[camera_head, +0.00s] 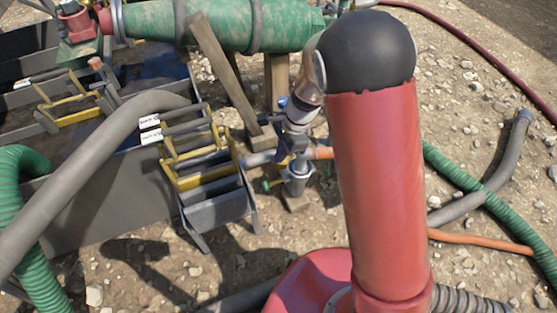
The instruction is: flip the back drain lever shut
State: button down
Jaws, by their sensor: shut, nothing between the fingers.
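The dark mud tank (90,212) stands at the left. Two dark bar levers with white tags, a farther one (186,112) and a nearer one (188,128), sit above a yellow frame (186,182) at its near end. Another tagged lever (48,76) sits farther left. The tag writing is too small to read, so I cannot tell which is the back drain lever, nor its position. My gripper (287,156) hangs below my wrist, right of the near frame and apart from the levers. It is shut and empty; its fingertips are hard to make out against the fittings behind.
A thick grey hose (88,165) arches across the tank's front, beside a green hose (15,205). A green cylindrical vessel (225,25) and a leaning wooden beam (222,65) stand behind. Hoses lie on the gravel at right. My red arm hides the middle right.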

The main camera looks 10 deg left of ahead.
aim_at(266, 185)
jog(key=b+x, duration=0.2)
jog(key=x, duration=1)
jog(key=shift+f+b, duration=0.1)
jog(key=shift+b, duration=0.3)
jog(key=shift+a+f, duration=0.1)
jog(key=shift+f, duration=0.1)
jog(key=shift+s+a+f, duration=0.1)
jog(key=shift+f, duration=0.25)
jog(key=shift+x, duration=1.15)
jog(key=shift+f, duration=0.3)
jog(key=shift+r+p, duration=0.7)
jog(key=shift+r, duration=0.2)
jog(key=shift+p+v, duration=0.8)
jog(key=shift+v, duration=3.1)
